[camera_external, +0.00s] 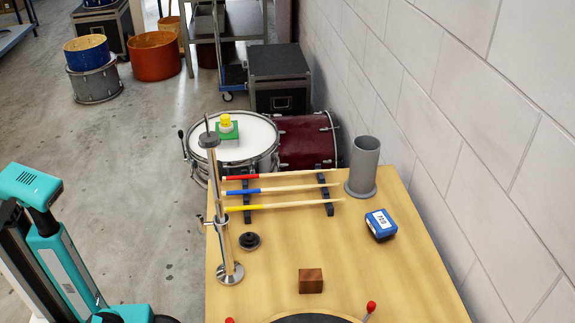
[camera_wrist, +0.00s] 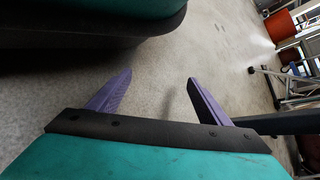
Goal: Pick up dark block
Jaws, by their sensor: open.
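A dark brown wooden block (camera_external: 311,281) sits on the light wooden bench top (camera_external: 385,285), near the front middle in the external view. My gripper (camera_wrist: 152,96) shows in the wrist view with its two purple fingers apart and nothing between them. It faces the bare concrete floor. In the external view my teal arm is at the lower left, off the bench and well apart from the block; the fingers do not show there. The block does not show in the wrist view.
A metal stand (camera_external: 224,220) rises left of the block, beside a black knob (camera_external: 249,241). Coloured sticks (camera_external: 285,190) lie across black racks. A grey cylinder (camera_external: 363,168) and blue box (camera_external: 381,225) are at right. A black round pad (camera_external: 312,319) with red-tipped sticks lies in front of the block.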

